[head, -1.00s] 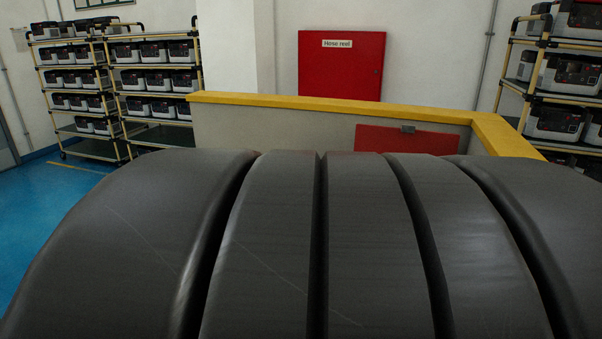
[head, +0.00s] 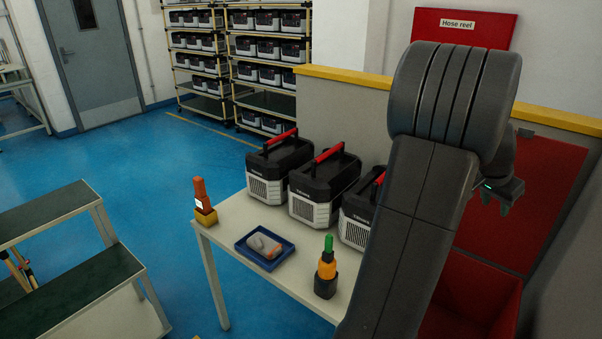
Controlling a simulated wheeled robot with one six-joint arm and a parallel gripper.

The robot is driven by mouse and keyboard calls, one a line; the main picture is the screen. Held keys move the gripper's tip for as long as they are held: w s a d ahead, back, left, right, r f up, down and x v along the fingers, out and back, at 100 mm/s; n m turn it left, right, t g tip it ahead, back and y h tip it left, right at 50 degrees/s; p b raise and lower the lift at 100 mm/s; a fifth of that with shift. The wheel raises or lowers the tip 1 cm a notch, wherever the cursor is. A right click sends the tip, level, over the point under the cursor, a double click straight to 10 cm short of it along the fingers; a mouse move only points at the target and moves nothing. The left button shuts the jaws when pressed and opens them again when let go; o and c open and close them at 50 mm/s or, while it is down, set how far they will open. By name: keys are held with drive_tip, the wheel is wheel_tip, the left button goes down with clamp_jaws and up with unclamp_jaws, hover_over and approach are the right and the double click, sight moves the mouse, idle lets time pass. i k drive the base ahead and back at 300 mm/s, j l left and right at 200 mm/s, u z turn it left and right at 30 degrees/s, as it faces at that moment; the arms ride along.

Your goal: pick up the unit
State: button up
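Three black-and-white units with red top handles stand in a row on a pale table: a left unit (head: 267,190), a middle unit (head: 308,210) and a right unit (head: 354,232). My arm hides part of the right unit. The left and middle units show whole, upright, with handles raised. My gripper (head: 498,203) is small in view at the right, beyond my arm and away from the units. Its two short fingers point down and look apart, with nothing seen between them.
On the table (head: 212,237) are a blue tray (head: 244,250) with a grey item, an orange device (head: 203,199) and a green-topped tool (head: 327,268). Racks (head: 233,84) of similar units stand behind. A yellow-topped low wall (head: 390,85) and red bin (head: 475,300) lie right.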

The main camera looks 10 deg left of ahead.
sight(267, 179)
drive_tip(key=i+j+u, duration=0.4)
drive_tip(key=j, duration=0.15)
drive_tip(key=i+j+u, duration=0.4)
drive_tip(key=i+j, duration=0.65)
